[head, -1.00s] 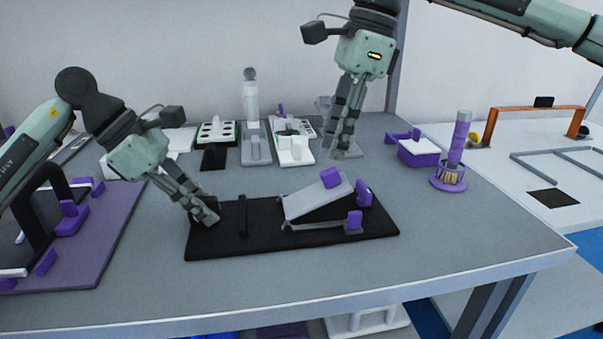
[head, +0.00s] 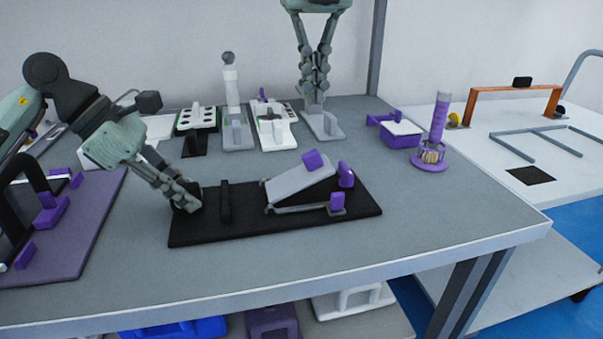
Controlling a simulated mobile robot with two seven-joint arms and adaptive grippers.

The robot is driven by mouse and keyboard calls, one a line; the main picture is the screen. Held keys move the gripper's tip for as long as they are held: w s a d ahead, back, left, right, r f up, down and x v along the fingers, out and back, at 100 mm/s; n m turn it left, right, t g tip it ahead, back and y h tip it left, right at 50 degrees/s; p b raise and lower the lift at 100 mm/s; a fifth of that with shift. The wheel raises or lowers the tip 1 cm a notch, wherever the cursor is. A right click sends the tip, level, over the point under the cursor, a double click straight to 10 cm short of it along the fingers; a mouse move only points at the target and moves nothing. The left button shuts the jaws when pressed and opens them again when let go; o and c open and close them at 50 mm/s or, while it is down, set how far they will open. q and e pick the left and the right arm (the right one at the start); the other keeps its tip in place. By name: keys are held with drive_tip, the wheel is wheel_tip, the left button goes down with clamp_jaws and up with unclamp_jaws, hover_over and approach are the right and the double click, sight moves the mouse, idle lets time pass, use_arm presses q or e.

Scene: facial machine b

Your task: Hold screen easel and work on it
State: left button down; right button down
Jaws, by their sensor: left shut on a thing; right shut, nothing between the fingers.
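The screen easel has a long black base (head: 275,228) on the table. A grey tilted plate (head: 300,185) with purple blocks sits on its right half, and a black upright bar (head: 225,202) stands left of the plate. My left gripper (head: 190,205) is shut on a black block at the left end of the base; its fingers mostly hide the block. My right gripper (head: 314,104) points down at the back of the table, fingertips together, empty. It is at a small grey stand (head: 327,128); I cannot tell whether it touches it.
Several small fixtures, including a grey one with a white column (head: 232,98), line the table's back. A purple box (head: 400,133) and a purple cylinder stand (head: 438,125) are at right. A purple board (head: 75,245) lies at left. The table front (head: 330,275) is clear.

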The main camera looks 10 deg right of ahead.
sight(313, 151)
drive_tip(key=shift+f, duration=3.25)
drive_tip(key=shift+f, duration=0.2)
drive_tip(key=shift+f, duration=2.4)
drive_tip(key=shift+r, duration=4.1)
use_arm(q)
drive_tip(key=c, duration=1.4)
unclamp_jaws()
drive_tip(key=shift+o, duration=0.2)
